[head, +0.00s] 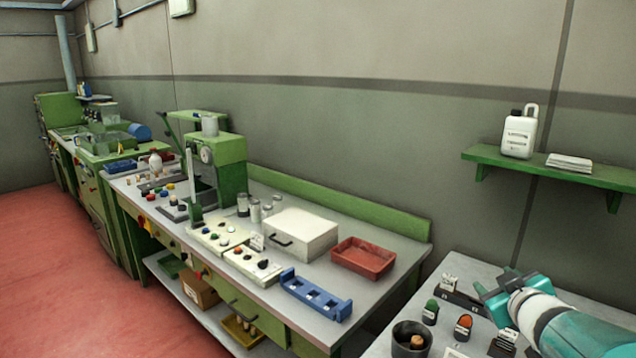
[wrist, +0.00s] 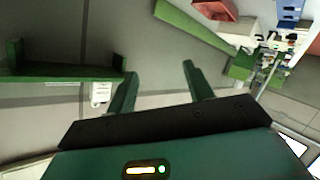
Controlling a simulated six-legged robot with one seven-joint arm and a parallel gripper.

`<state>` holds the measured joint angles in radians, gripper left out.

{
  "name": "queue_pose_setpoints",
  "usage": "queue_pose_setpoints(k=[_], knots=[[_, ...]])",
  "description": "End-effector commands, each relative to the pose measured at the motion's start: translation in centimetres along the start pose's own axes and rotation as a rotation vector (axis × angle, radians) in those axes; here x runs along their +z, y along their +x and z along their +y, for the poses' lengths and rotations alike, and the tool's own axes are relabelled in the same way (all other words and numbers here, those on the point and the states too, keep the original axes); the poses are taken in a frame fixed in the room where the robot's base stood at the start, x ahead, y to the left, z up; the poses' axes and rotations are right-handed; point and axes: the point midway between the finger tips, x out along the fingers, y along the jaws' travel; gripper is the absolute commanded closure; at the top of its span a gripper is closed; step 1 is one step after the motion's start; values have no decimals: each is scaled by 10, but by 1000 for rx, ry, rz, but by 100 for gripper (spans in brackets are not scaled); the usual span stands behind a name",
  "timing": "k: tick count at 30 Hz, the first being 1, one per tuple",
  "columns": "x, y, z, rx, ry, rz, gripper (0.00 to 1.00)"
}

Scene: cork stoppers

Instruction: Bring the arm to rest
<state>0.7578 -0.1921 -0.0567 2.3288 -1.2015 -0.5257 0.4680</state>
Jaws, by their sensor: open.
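My teal arm reaches in from the lower right of the head view. My gripper (head: 494,284) is over the near right table (head: 455,263), beside the wall. In the wrist view its two green fingers (wrist: 160,69) stand apart with nothing between them. A dark cup (head: 398,336) with a brown cork stopper (head: 417,342) in it stands on the table, left of and below the gripper. A green-topped piece (head: 431,307) and an orange-topped piece (head: 464,322) stand near it. My arm hides part of the table.
A green wall shelf (head: 592,173) holds a white jug (head: 519,135) and papers (head: 569,161). The long workbench on the left bears a blue rack (head: 316,294), a red tray (head: 363,258), a white box (head: 300,235) and a green press (head: 228,165). Red floor lies open at left.

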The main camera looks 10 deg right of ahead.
Motion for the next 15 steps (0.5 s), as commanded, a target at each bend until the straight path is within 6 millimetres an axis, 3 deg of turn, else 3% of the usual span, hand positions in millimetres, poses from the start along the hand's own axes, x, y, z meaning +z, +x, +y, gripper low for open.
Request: queue_pose_setpoints(k=[1,3,8,11,15], knots=[[-16,-4,-9,39,9,-15,48],[-29,-12,-20,86,37,-58,48],[-41,-40,-61,115,130,-189,48],[-41,-64,-99,70,191,-292,48],[-34,-108,-165,-75,257,-448,48]])
